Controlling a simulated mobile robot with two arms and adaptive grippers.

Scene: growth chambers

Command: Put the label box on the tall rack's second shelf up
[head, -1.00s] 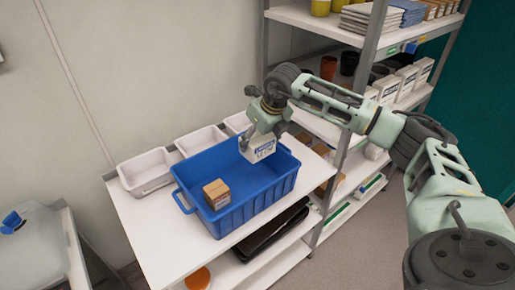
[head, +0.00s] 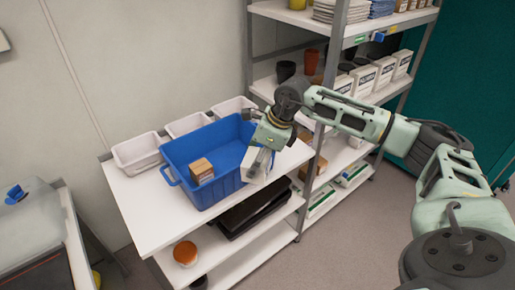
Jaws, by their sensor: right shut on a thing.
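My right gripper (head: 266,147) is shut on a white box (head: 257,166), which had blue print on its face in the earlier frame. The gripper partly hides it. The box hangs at the right end of the blue crate (head: 206,190), in front of the tall rack. The tall rack (head: 321,150) stands to the right of the table, with several shelves. Its lower shelves are partly hidden by my right arm. A small brown box (head: 201,171) lies in the crate. My left gripper is not in view.
Three white trays stand behind the crate, one at the left (head: 137,154). Black trays (head: 254,207) and an orange-lidded tub (head: 186,254) lie under the table top (head: 146,222). White boxes (head: 383,75) and dark pots (head: 286,70) fill a higher rack shelf.

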